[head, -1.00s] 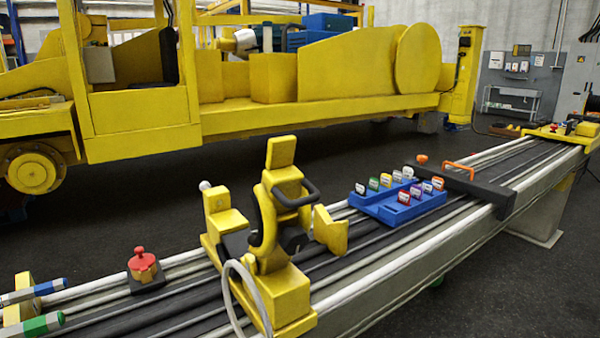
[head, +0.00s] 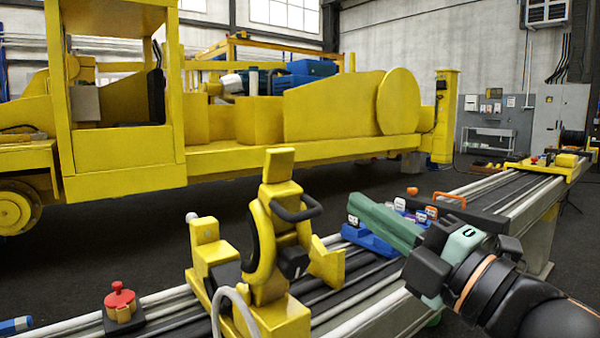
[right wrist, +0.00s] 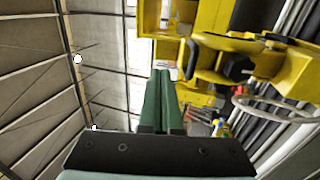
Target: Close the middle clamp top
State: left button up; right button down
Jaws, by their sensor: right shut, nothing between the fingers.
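The yellow clamp (head: 268,225) stands on the long rail bench in the head view. Its upper part stands upright, with a black curved handle (head: 297,208) on its right side. A grey hose loops at its front. My right gripper (head: 356,209) comes in from the lower right, to the right of the clamp and apart from it. Its green fingers are shut with nothing between them. In the right wrist view the shut fingers (right wrist: 161,100) point upward in the picture, and yellow clamp parts (right wrist: 230,60) show to their right. My left gripper is not in view.
The rail bench (head: 375,298) runs from lower left to far right. A red knob (head: 119,298) sits left of the clamp. A blue tray (head: 365,241) with labelled pieces is partly hidden behind my right gripper. A large yellow machine (head: 330,120) stands behind.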

jog(key=p, duration=0.2)
send_near(287, 156)
jog(key=x, duration=0.5)
jog(key=shift+w, duration=0.1)
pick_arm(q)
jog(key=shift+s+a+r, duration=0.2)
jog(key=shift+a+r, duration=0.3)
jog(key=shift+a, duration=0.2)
pick_arm(e)
jog(key=shift+x, duration=0.85)
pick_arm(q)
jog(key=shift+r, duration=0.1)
